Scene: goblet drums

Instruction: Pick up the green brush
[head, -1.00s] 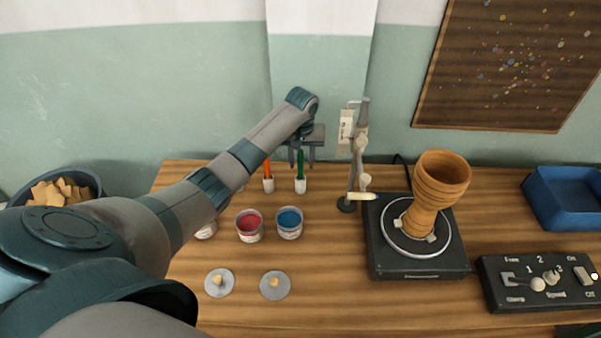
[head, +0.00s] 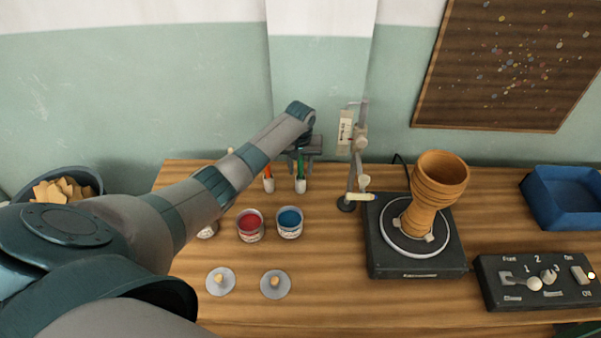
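The green brush (head: 301,170) stands upright in a small white holder (head: 300,186) near the back of the table. My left gripper (head: 301,166) reaches down over it from above. Its two fingers are apart, one on each side of the brush's upper part, and the top of the brush is hidden by the gripper. I see a gap between the fingers and the handle, so the gripper looks open. My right gripper is not in view.
An orange brush (head: 268,172) stands close on the left. A red paint can (head: 250,226) and a blue paint can (head: 289,222) are in front. A metal stand (head: 359,150) and a turntable (head: 415,262) with a wooden goblet drum (head: 437,188) are to the right.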

